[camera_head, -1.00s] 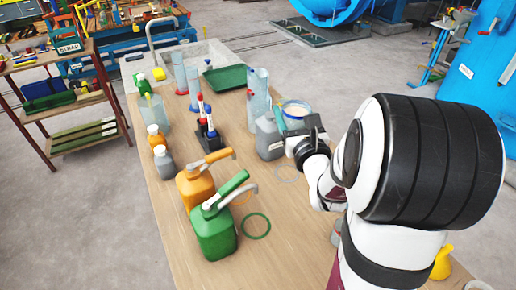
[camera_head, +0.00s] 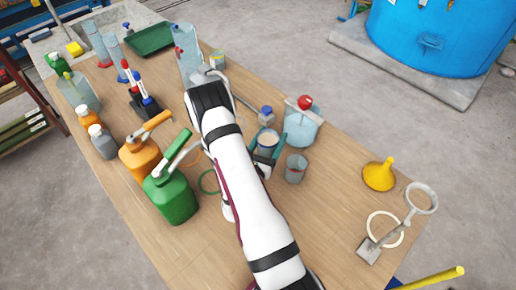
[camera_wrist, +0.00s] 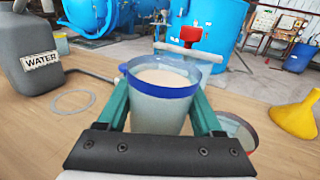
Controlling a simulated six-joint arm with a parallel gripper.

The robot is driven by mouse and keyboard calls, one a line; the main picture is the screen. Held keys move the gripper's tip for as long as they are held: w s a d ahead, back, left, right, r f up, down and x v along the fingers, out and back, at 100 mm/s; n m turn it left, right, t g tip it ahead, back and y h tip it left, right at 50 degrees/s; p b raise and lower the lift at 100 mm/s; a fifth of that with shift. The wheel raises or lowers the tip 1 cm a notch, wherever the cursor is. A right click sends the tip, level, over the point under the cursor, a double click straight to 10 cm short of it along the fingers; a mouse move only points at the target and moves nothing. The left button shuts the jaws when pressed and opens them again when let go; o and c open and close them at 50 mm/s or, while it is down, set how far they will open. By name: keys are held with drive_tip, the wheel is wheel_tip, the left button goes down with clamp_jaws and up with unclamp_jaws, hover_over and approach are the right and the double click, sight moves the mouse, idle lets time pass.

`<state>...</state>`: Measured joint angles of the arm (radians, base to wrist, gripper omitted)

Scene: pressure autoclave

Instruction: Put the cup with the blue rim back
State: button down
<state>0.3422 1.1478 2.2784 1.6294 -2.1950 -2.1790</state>
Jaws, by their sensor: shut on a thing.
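The cup with the blue rim (camera_wrist: 160,105) is translucent and nearly full of a pale cream content. It stands upright between the two teal fingers of my gripper (camera_wrist: 162,112), which is shut on it. In the head view the cup (camera_head: 268,146) and my gripper (camera_head: 267,160) are right of my arm, near the middle of the table. I cannot tell whether the cup's base touches the table. A thin grey ring (camera_wrist: 73,102) lies on the table to the left in the wrist view, with nothing on it. A green ring (camera_head: 208,182) lies by the green can.
A clear jar with a red knob (camera_head: 302,125) stands just behind the cup; a grey cup (camera_head: 296,170) is close at its right. A yellow funnel (camera_head: 379,175) is farther right. A grey WATER can (camera_wrist: 28,55) stands left. Green (camera_head: 172,197) and orange (camera_head: 140,155) cans line the left side.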

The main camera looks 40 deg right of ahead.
sight(260, 138)
drive_tip(key=w+f, duration=0.1)
drive_tip(key=w+a+f, duration=0.1)
drive_tip(key=w, duration=0.1)
drive_tip(key=shift+a, duration=0.1)
drive_tip(key=shift+w+f, duration=0.15)
drive_tip(key=shift+f, duration=0.95)
drive_tip(key=shift+w+f, duration=0.1)
drive_tip(key=shift+f, duration=0.95)
drive_tip(key=shift+f, duration=0.1)
drive_tip(key=shift+c, duration=0.2)
unclamp_jaws()
drive_tip(key=shift+a, duration=0.15)
drive_tip(key=v, duration=1.1)
drive_tip(key=shift+s+a, duration=0.15)
drive_tip(key=shift+a, duration=0.25)
